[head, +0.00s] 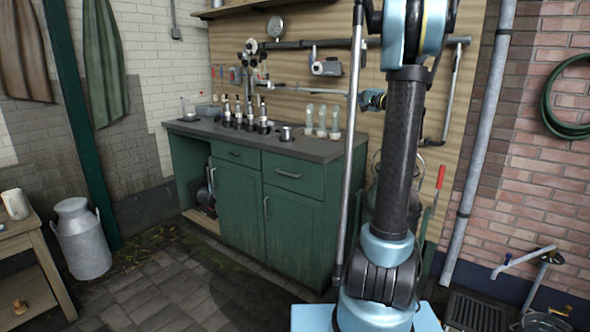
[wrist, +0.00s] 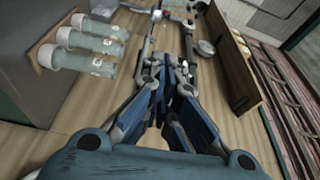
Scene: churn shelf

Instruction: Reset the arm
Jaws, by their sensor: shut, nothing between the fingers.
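My gripper (wrist: 168,78) shows in the middle of the wrist view. Its blue fingers are drawn together and nothing is held between them. In that view it points along a wooden board wall (wrist: 40,128), with several clear bottles (wrist: 95,40) to its left, apart from it. In the head view my arm's dark column stands upright on its light blue base at the right of centre. The upper arm runs out of the top edge.
A green cabinet (head: 236,195) with a dark worktop (head: 330,152) stands left of my arm. Several clear bottles (head: 322,124) stand on it. A milk churn (head: 80,240) and a wooden table (head: 30,262) are at the left. Paved floor (head: 165,285) before the cabinet is open.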

